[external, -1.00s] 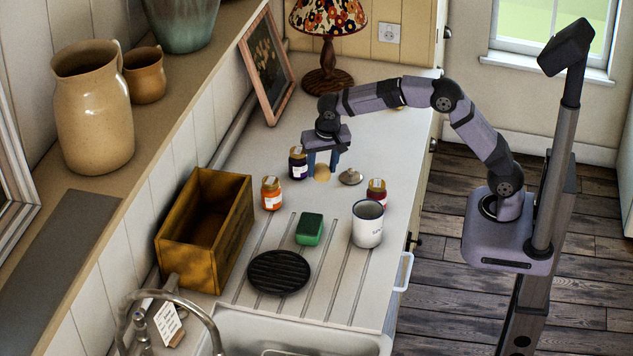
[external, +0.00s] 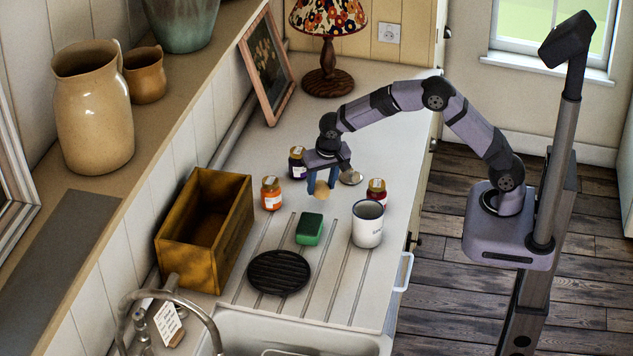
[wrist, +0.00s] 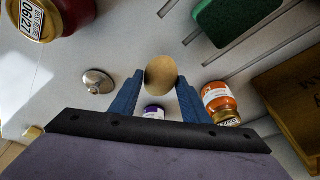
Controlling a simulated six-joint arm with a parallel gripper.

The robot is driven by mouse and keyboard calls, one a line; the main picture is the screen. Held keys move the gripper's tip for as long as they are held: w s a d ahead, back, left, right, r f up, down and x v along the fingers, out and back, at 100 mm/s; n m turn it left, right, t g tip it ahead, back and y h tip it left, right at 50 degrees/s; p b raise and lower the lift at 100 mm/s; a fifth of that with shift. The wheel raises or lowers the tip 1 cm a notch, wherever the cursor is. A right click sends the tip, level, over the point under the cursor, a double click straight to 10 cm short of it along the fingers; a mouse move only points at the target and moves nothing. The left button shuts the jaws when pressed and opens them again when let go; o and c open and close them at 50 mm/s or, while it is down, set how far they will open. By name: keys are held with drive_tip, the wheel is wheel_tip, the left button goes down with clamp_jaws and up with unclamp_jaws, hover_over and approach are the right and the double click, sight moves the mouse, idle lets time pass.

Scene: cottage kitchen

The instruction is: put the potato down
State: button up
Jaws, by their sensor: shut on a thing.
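The potato (external: 322,189) is a small tan oval. My gripper (external: 322,183) is shut on it, with one blue finger on each side. In the wrist view the potato (wrist: 160,73) sits between the tips of the blue fingers. In the external view it is over the pale counter (external: 290,138), between the orange jar and the mug. I cannot tell whether it touches the counter.
Near the potato stand an orange jar (external: 271,194), a dark jar (external: 298,165), a red jar (external: 376,193), a metal lid (external: 351,177), a green sponge (external: 310,229) and a white mug (external: 367,226). A black trivet (external: 278,272) and wooden crate (external: 176,238) lie nearer the sink.

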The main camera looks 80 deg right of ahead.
sight(321, 194)
drive_tip(key=shift+f+p, duration=0.65)
drive_tip(key=shift+f, duration=1.2)
drive_tip(key=shift+f, duration=0.2)
drive_tip(key=o, duration=1.2)
drive_tip(key=shift+r, duration=0.1)
drive_tip(key=b+v, duration=0.3)
drive_tip(key=v, duration=0.9)
